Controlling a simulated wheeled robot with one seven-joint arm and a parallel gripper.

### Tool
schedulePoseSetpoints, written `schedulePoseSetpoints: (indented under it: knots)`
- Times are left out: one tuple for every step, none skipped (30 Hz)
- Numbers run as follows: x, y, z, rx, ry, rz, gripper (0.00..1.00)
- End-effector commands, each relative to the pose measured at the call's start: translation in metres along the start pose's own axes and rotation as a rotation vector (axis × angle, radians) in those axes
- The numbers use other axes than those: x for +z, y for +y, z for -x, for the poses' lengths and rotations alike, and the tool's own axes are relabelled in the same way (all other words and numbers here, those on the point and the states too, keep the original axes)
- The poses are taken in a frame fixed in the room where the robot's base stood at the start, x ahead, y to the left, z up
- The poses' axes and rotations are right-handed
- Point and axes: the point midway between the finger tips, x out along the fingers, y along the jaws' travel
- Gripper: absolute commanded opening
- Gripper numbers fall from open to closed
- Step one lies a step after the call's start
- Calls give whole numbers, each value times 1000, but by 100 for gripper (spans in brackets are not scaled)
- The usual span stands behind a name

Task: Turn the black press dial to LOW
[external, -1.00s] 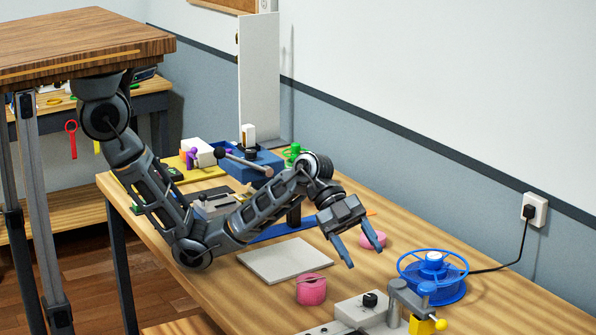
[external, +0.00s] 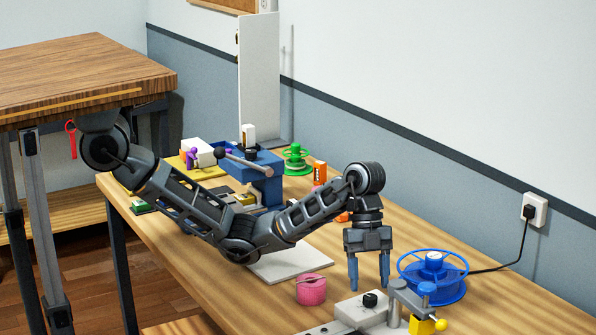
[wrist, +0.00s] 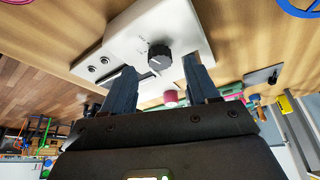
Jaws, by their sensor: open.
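A black dial (external: 370,299) stands on top of a white box (external: 350,312) near the front of the bench. In the wrist view the dial (wrist: 160,58) is a ribbed knob with a light pointer mark, on the white box face (wrist: 130,45). Small marks lie around it, too small to read. My gripper (external: 369,284) points down, open and empty, close to the dial. In the wrist view the fingertips (wrist: 158,66) lie left and right of the dial, with gaps on both sides. I cannot tell how high they are above it.
A grey clamp-like fixture (external: 405,300) with a yellow knob stands right of the box. A blue spool (external: 450,290) is behind it. A pink roll (external: 311,290) and a white plate (external: 285,262) lie to the left. A blue press (external: 262,180) stands farther back.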

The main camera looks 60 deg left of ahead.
Motion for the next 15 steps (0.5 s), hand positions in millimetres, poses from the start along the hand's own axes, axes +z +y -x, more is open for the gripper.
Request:
schedulePoseSetpoints:
  knots:
    - [0, 1, -9, 3, 1, 0, 59]
    - [0, 0, -12, 2, 1, 0, 59]
    - [0, 0, -16, 1, 0, 0, 59]
    - [0, 0, -18, 1, 0, -1, 59]
    - [0, 0, -21, 1, 0, -1, 59]
    - [0, 0, -23, 1, 1, -1, 59]
    - [0, 0, -24, 0, 1, -1, 59]
    - [0, 0, -25, 0, 1, -1, 59]
    - [0, 0, -26, 0, 1, 0, 59]
    - [0, 0, -27, 0, 1, 0, 59]
    - [0, 0, -27, -1, 1, 0, 59]
    - [0, 0, -27, -1, 1, -1, 59]
    - [0, 0, -27, -1, 1, -1, 59]
    - [0, 0, -27, -1, 1, -1, 59]
    - [0, 0, -27, -1, 1, -1, 59]
